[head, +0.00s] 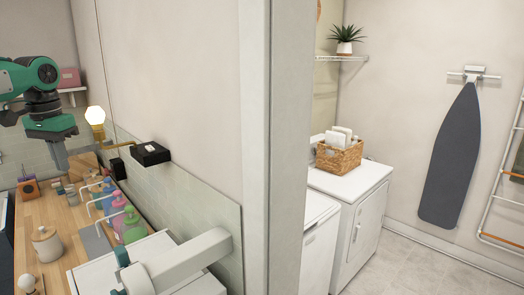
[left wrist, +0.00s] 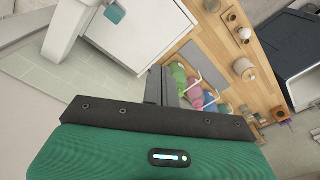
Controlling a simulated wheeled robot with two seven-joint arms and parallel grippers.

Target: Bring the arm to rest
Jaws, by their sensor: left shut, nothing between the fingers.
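My left gripper (head: 61,160) hangs at the upper left of the head view, fingers pointing down over the wooden counter. In the left wrist view its grey fingers (left wrist: 158,84) are shut together with nothing between them. It is held clear of the counter; I cannot tell the exact height. My right gripper is not in view.
Several pump bottles, including a green one (head: 133,226), stand on the wooden counter (head: 72,224) below, beside a lidded jar (head: 46,243). A glowing bulb (head: 95,115) is near the gripper. A wicker basket (head: 339,158) sits beyond the wall (head: 257,120).

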